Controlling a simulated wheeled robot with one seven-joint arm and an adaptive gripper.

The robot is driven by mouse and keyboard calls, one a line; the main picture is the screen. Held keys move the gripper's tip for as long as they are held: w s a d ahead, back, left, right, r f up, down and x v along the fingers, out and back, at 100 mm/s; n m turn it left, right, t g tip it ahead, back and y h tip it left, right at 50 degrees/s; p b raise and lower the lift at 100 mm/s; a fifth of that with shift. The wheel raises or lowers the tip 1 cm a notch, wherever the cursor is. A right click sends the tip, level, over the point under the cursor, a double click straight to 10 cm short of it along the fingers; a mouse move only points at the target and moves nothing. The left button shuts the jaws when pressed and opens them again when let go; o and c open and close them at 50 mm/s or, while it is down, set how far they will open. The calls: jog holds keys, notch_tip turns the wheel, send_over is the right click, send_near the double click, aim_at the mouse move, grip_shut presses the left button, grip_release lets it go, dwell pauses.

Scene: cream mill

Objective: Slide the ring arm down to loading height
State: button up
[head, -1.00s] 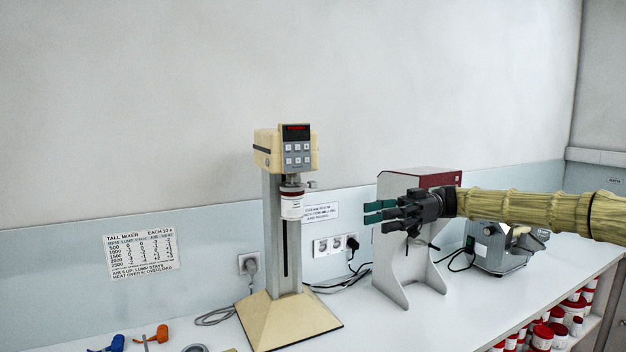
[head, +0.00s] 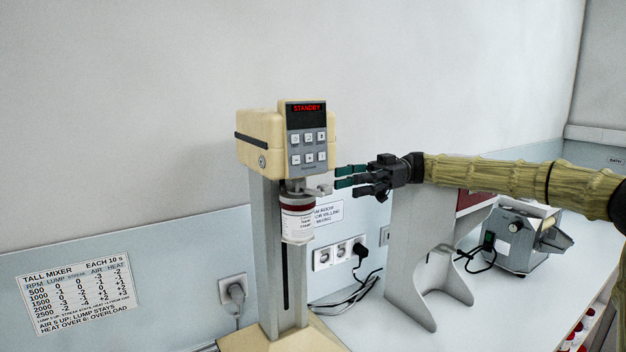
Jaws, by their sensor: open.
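The tall mixer (head: 276,137) stands on the bench, with a cream head and a display reading STANDBY. Its grey column (head: 267,245) has a dark vertical slot. The ring arm (head: 312,188) sits high, just under the head, with a small grey knob at its right. A white jar with a red band (head: 297,222) is at the ring arm, upright. My gripper (head: 343,177) is open and empty, just right of the ring arm's knob in the picture, fingers pointing left at it. I cannot tell whether they touch.
A grey stand with a dark red panel (head: 430,285) is behind and below my arm. A grey machine (head: 516,238) stands further right. A wall socket (head: 338,252) with cables is behind the mixer. A settings chart (head: 80,292) hangs at left.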

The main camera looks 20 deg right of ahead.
aim_at(325, 185)
jog(key=a+p, duration=0.3)
jog(key=a, duration=0.4)
jog(key=shift+p, duration=0.4)
jog(key=shift+s+a, duration=0.15)
jog(key=shift+s, duration=0.05)
jog(key=shift+w+f, duration=0.1)
jog(key=shift+w, duration=0.05)
jog(key=shift+c, duration=0.2)
grip_shut()
